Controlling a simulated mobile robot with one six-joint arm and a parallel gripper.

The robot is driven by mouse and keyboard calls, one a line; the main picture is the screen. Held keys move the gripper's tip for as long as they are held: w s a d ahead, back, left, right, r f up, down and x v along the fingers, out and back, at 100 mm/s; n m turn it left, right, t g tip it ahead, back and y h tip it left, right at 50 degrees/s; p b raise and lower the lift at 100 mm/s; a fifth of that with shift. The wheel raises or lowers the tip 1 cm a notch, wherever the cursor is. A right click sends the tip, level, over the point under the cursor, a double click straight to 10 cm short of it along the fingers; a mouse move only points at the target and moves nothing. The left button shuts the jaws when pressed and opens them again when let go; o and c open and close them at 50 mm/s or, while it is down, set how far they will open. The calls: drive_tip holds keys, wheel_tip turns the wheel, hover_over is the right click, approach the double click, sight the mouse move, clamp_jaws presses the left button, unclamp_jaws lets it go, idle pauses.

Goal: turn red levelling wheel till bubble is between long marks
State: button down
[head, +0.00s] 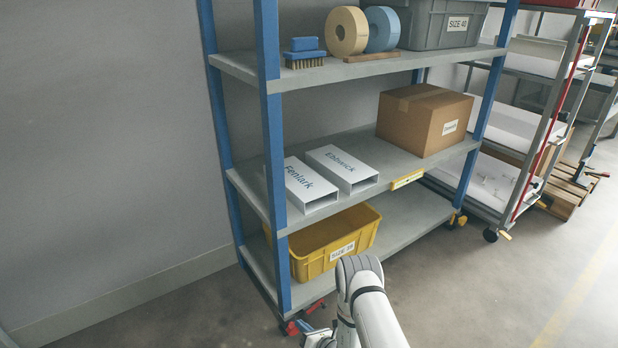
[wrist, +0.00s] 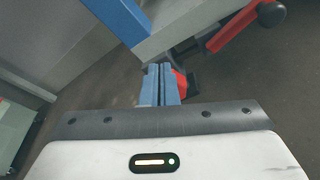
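The red levelling wheel (wrist: 181,84) shows in the wrist view just beyond my gripper (wrist: 161,70), under the rack's corner and partly hidden by the right finger. My gripper's two blue fingers lie side by side with hardly a gap and nothing visible between them. I cannot tell whether they touch the wheel. In the head view the wheel (head: 292,328) is small at the foot of the front left post, with my gripper (head: 304,326) close beside it. A yellow spirit level (head: 407,179) sits on the middle shelf's front edge. Its bubble is too small to read.
The blue-posted rack (head: 275,150) holds white boxes (head: 310,187), a cardboard box (head: 424,120) and a yellow bin (head: 335,245). A red lever (wrist: 236,30) with a dark knob sticks out beside the wheel. Open floor (head: 500,290) lies to the right.

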drive_tip(key=shift+s+a, duration=0.25)
idle(0.3)
drive_tip(key=shift+r, duration=0.2)
drive_tip(key=f+p+v, duration=0.1)
drive_tip(key=p+v, duration=0.1)
drive_tip(key=v, duration=0.4)
drive_tip(key=shift+s+r, duration=0.2)
drive_tip(key=shift+a, duration=0.1)
